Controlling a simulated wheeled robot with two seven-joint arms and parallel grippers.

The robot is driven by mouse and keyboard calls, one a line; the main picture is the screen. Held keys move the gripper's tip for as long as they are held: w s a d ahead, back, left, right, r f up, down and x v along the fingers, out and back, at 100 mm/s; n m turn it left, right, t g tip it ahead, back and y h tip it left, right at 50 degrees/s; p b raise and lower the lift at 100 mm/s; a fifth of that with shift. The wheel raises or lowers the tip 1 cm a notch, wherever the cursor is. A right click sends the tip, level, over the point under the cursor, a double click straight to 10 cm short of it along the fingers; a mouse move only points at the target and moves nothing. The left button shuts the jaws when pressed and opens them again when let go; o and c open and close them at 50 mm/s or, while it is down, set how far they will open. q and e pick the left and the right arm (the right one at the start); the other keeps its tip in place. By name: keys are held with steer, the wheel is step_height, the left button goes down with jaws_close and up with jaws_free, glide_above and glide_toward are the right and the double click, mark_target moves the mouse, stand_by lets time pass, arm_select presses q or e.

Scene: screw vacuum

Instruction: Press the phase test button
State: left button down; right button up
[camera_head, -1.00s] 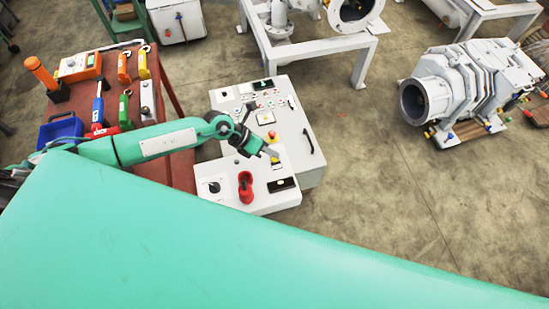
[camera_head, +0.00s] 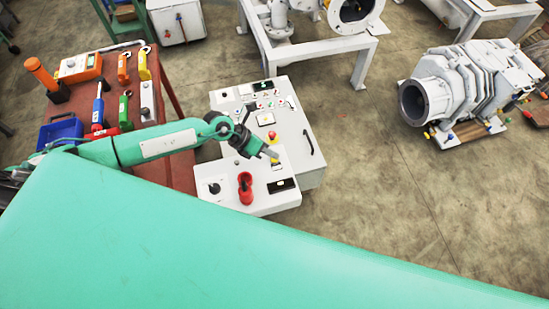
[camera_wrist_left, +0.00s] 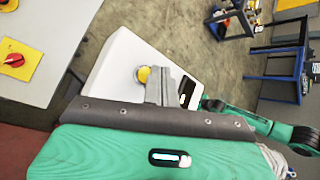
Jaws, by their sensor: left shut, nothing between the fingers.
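A white control box (camera_head: 235,203) stands at the front of a white panel cabinet (camera_head: 308,168). A round yellow button (camera_wrist_left: 143,75) sits on the box's white face in the left wrist view; I cannot read a label, so I cannot tell if it is the phase test button. My left gripper (camera_head: 272,155) is shut and empty, over the box's upper part. In the left wrist view its fingers (camera_wrist_left: 160,88) are right beside the yellow button and partly cover its right side. I cannot tell whether they touch. My right gripper is not in view.
The box also bears a red handle (camera_head: 245,185), a black knob (camera_head: 214,188) and a black display (camera_head: 283,184). A red emergency knob (camera_head: 272,135) is on the cabinet. A red table (camera_head: 178,168) with tools stands left.

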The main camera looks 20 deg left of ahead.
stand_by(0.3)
arm_select(q)
steer(key=shift+f, duration=0.1)
stand_by(0.3)
steer(key=shift+f, duration=0.35)
steer(key=shift+f+b, duration=0.45)
steer(key=shift+b, duration=0.1)
stand_by(0.4)
stand_by(0.3)
steer(key=shift+r+p, duration=0.7)
steer(key=shift+r, duration=0.15)
